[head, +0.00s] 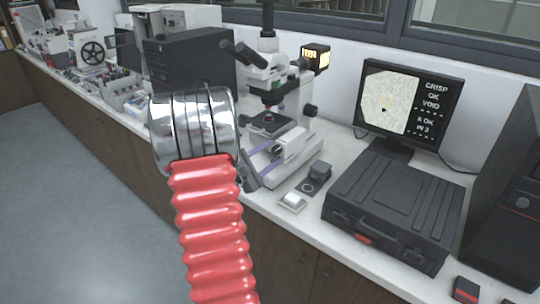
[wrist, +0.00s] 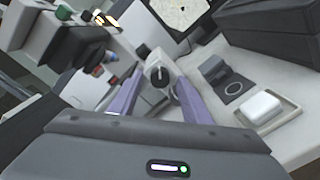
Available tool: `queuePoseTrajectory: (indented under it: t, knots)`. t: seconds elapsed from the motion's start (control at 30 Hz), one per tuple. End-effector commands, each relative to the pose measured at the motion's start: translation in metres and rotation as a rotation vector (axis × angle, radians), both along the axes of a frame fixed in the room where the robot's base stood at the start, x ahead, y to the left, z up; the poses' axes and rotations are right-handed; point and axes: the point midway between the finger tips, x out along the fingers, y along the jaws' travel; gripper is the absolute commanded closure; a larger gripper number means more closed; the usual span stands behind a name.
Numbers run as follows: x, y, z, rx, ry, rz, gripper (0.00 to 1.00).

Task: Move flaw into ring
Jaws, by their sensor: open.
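The monitor (head: 410,103) shows a pale grainy picture with a small dark flaw (head: 383,110) and a faint yellow mark just above it, perhaps the ring. The flaw and mark look apart. Text beside reads "CRISP OK", "VOID" and "X OK IN 3", the last part unclear. The microscope (head: 268,75) stands on the bench left of the monitor. My gripper (wrist: 159,82) is open, its purple fingers on either side of a dark round knob (wrist: 158,72) with a pale pin, low on the microscope. Whether the fingers touch the knob cannot be told. My arm hides part of the gripper in the head view.
A black case (head: 395,205) lies on the bench at the right. A black computer tower (head: 510,190) stands at the far right. The floor at left is clear.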

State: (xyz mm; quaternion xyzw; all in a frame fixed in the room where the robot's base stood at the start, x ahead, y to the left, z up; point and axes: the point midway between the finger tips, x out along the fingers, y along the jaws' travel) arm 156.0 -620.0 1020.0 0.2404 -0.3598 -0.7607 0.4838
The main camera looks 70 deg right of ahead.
Motion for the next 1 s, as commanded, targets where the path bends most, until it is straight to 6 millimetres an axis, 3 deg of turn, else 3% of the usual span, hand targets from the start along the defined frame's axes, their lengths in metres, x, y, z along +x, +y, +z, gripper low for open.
queuePoseTrajectory:
  t: [0.17, 0.8, 1.0]
  knots:
    - [0.008, 0.013, 0.0, 0.0, 0.0, 0.004, 0.56]
    - [0.049, 0.103, 0.001, -0.001, 0.0, 0.003, 0.56]
    - [0.057, 0.12, 0.002, -0.001, 0.0, 0.002, 0.56]
